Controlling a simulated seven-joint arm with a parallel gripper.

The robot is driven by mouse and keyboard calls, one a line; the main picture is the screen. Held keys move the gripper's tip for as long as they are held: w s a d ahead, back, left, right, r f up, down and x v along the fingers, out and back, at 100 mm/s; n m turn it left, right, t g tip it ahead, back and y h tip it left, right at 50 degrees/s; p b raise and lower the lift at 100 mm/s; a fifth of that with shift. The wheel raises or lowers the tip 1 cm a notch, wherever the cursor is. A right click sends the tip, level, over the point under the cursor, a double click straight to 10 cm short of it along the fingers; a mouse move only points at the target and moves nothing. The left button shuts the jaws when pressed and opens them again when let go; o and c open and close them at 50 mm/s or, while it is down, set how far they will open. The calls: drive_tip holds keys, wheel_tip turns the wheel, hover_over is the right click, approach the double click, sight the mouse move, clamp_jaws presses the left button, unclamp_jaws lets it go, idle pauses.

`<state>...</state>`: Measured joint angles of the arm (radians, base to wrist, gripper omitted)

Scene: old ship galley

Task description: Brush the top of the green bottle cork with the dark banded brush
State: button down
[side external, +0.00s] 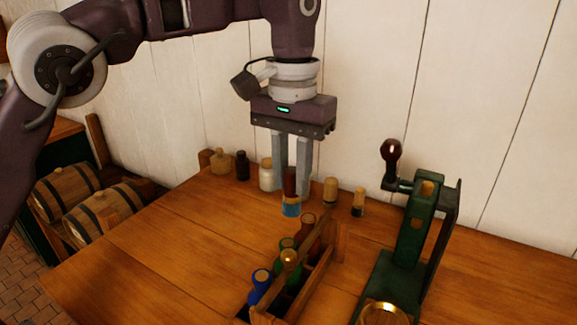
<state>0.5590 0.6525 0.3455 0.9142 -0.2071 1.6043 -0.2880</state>
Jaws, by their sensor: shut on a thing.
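My gripper (291,190) points straight down above the table, shut on a dark red-brown brush (290,182) with a blue band at its low end. The brush hangs upright between the fingers, behind the wooden bottle rack. The green bottle (277,258) stands in the rack, between a blue bottle (259,288) and a red-brown bottle (306,223). Its cork (287,243) shows at the top, nearer the camera than the brush and apart from it. The rack's rail and round knob partly hide the green bottle.
The rack (325,268) stands on the wooden table (165,247). A green hand-cranked device (406,240) stands at right with a brass dish (384,313). The table's left is clear.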

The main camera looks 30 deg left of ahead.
sight(292, 207)
wheel_tip(292, 207, down, 6)
drive_tip(key=shift+r, duration=0.1)
drive_tip(key=shift+s+f, duration=0.25)
drive_tip(key=shift+f, duration=0.05)
drive_tip(key=shift+s+r, duration=0.15)
drive_tip(key=shift+s, duration=0.7)
drive_tip(key=shift+w+f, duration=0.2)
drive_tip(key=shift+w, duration=0.85)
drive_tip(key=shift+s, duration=1.05)
drive_tip(key=shift+w, duration=1.15)
drive_tip(key=shift+s, duration=1.2)
drive_tip(key=shift+w, duration=1.2)
drive_tip(key=shift+s, duration=1.25)
drive_tip(key=w, duration=0.2)
drive_tip(key=shift+w, duration=0.3)
drive_tip(key=shift+s+r, duration=0.1)
drive_tip(key=shift+r, duration=4.05)
